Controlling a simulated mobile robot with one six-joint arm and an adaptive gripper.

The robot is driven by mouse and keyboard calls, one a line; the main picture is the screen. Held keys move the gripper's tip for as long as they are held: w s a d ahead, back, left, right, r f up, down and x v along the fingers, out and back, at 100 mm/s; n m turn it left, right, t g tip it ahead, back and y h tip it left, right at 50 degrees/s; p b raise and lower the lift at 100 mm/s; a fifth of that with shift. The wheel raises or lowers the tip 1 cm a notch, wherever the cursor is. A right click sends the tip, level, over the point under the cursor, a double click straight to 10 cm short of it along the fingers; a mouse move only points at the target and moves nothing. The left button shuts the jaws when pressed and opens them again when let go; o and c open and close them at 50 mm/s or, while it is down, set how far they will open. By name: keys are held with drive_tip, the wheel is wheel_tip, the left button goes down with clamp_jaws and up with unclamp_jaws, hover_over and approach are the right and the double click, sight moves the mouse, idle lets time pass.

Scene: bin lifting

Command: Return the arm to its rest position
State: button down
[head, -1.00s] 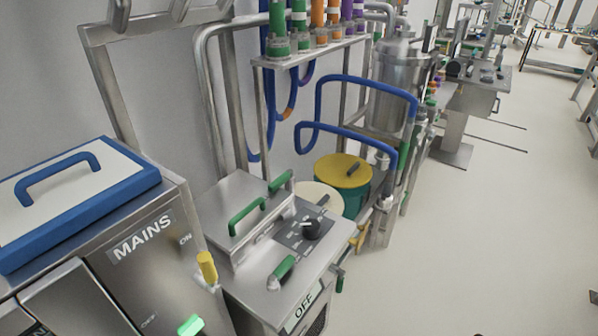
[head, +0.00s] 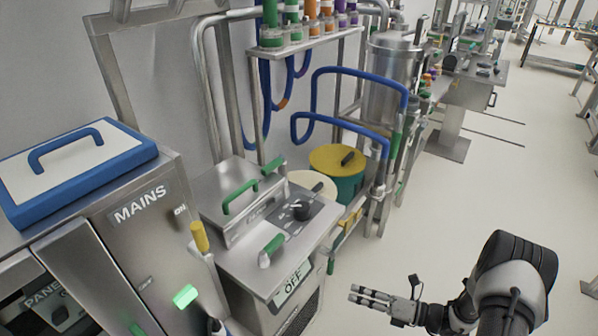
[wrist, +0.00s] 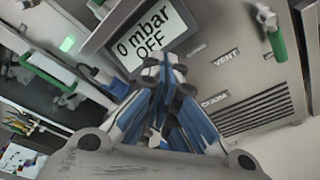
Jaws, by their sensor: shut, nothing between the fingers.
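My arm shows at the lower right of the head view, with my gripper (head: 372,297) stretched out to the left above the pale floor. Its fingers are closed together and hold nothing. In the wrist view my gripper (wrist: 166,85) shows its blue-and-grey fingers drawn together, in front of a steel machine with a display (wrist: 150,35) reading "0 mbar OFF". In the head view, my gripper is apart from the machine with the "OFF" display (head: 291,283), to its right.
A steel cabinet marked MAINS (head: 140,204) carries a blue-rimmed lid (head: 75,165) at left. A yellow-topped green bin (head: 338,170) stands behind the machine, below blue hoses. Open floor (head: 455,210) lies at the right.

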drive_tip(key=s+a+r+n+g+h, duration=0.2)
drive_tip(key=s+r+n+g, duration=0.1)
drive_tip(key=r+n, duration=0.35)
drive_tip(key=s+a+r+n+g+h, duration=0.2)
drive_tip(key=s+a+r+n, duration=0.1)
drive_tip(key=r+n, duration=0.4)
drive_tip(key=s+a+r+n+g+h, duration=0.1)
drive_tip(key=s+a+r+n+g, duration=0.15)
drive_tip(key=r+n, duration=0.45)
drive_tip(key=s+d+r+n+t+h, duration=0.2)
drive_tip(key=s+r+n+h, duration=0.3)
drive_tip(key=s+r+n, duration=0.2)
drive_tip(key=s+d+r+n+t+h, duration=0.2)
drive_tip(key=s+r+n+t+h, duration=0.1)
drive_tip(key=s+r+n, duration=0.3)
drive_tip(key=shift+s+d+r+n+h, duration=0.35)
drive_tip(key=shift+s+d+n+h, duration=0.1)
drive_tip(key=shift+s+h, duration=0.6)
drive_tip(key=c, duration=2.3)
unclamp_jaws()
drive_tip(key=shift+s+a, duration=0.1)
